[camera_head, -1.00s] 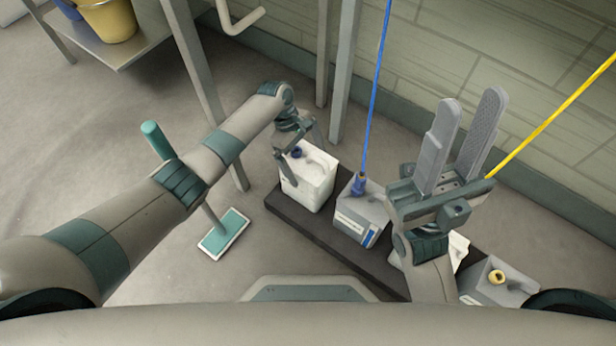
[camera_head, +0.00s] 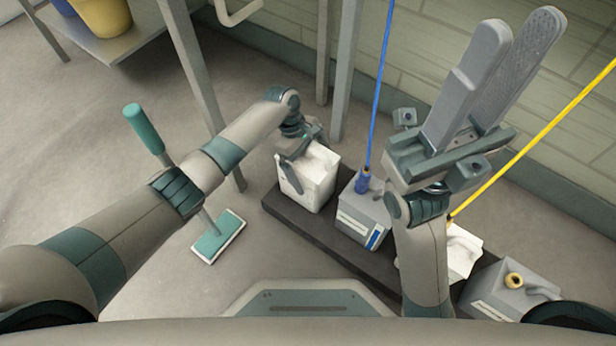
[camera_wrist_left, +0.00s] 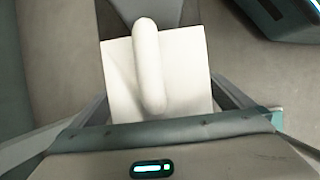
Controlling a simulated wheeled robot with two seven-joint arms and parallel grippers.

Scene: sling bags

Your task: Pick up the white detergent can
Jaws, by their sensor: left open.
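The white detergent can (camera_head: 318,180) stands upright at the left end of a dark low platform (camera_head: 325,237). In the left wrist view the can (camera_wrist_left: 188,75) shows from above with its rounded handle (camera_wrist_left: 148,65). My left gripper (camera_head: 291,180) is over the can, with one finger down against or just in front of its near side. In the left wrist view my left gripper (camera_wrist_left: 165,100) is open, with a finger on each side of the can. The can's cap is hidden. My right gripper (camera_head: 518,28) is open and empty, its fingers pointing up.
A grey can (camera_head: 364,218) with a blue nozzle and hose stands beside the white can. Another white can (camera_head: 462,252) and a grey can with a yellow cap (camera_head: 510,287) are farther right. A teal-handled scrubber (camera_head: 218,237) is left; metal posts (camera_head: 345,70) stand behind.

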